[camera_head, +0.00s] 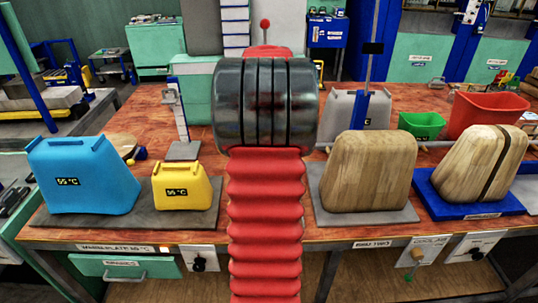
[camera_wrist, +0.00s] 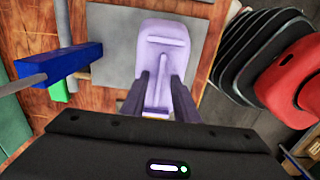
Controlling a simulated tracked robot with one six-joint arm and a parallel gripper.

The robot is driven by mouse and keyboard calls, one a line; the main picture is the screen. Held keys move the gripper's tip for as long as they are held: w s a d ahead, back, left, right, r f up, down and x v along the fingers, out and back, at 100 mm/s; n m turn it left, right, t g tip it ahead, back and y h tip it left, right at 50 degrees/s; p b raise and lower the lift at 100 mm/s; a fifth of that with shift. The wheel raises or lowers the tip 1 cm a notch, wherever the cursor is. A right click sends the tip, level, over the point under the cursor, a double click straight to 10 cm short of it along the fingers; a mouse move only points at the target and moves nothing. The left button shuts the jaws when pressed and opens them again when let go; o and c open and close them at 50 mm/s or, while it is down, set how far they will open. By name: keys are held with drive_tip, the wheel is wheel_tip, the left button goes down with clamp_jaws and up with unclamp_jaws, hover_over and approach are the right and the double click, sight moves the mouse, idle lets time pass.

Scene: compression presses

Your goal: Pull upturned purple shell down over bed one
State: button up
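The purple shell (camera_wrist: 176,32) shows in the wrist view, over a grey plate, with a raised T-shaped ridge along its middle. My gripper (camera_wrist: 158,80) reaches over its near part. The two dark fingers stand apart, one on each side of the ridge, and gaps seem to show beside it; contact is unclear. In the head view I cannot pick out the shell or gripper behind my arm. Two wooden forms stand right of my arm: one (camera_head: 368,172) on a grey plate, one (camera_head: 465,165) on a blue plate. Their labels are too blurred to tell which is bed one.
A blue shell (camera_head: 82,172) and a yellow shell (camera_head: 182,188) stand on a dark plate at left. A grey shell (camera_head: 343,106), a green bin (camera_head: 421,125) and a red bin (camera_head: 482,112) are behind the wooden forms. A blue bar (camera_wrist: 62,62) lies left of the purple shell.

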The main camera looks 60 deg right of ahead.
drive_tip(key=shift+r, duration=0.15)
wheel_tip(320, 180, up, 13)
drive_tip(key=shift+r, duration=0.2)
idle(0.3)
idle(1.1)
